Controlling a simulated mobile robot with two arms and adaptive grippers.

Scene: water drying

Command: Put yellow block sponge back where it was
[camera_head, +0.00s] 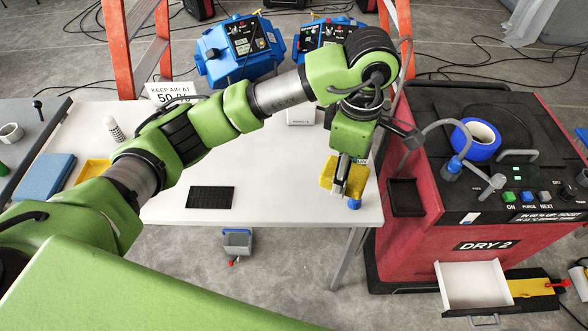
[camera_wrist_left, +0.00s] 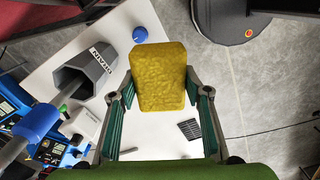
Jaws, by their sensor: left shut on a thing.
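The yellow block sponge (camera_head: 328,172) is in my left gripper (camera_head: 343,182), over the right end of the white table (camera_head: 285,200). In the left wrist view the sponge (camera_wrist_left: 160,72) sits between the two fingers of my left gripper (camera_wrist_left: 160,88), with its broad face to the camera. The gripper is shut on its sides. In the head view the gripper hides part of the sponge, and I cannot tell its height above the table. My right gripper is not in view.
A blue round piece (camera_head: 354,204) is near the table's right front corner. A black mat (camera_head: 211,197) lies at the front; a yellow item (camera_head: 93,173) and blue slab (camera_head: 45,178) are at left. The red DRY 2 machine (camera_head: 490,215) stands right. The middle table is largely clear.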

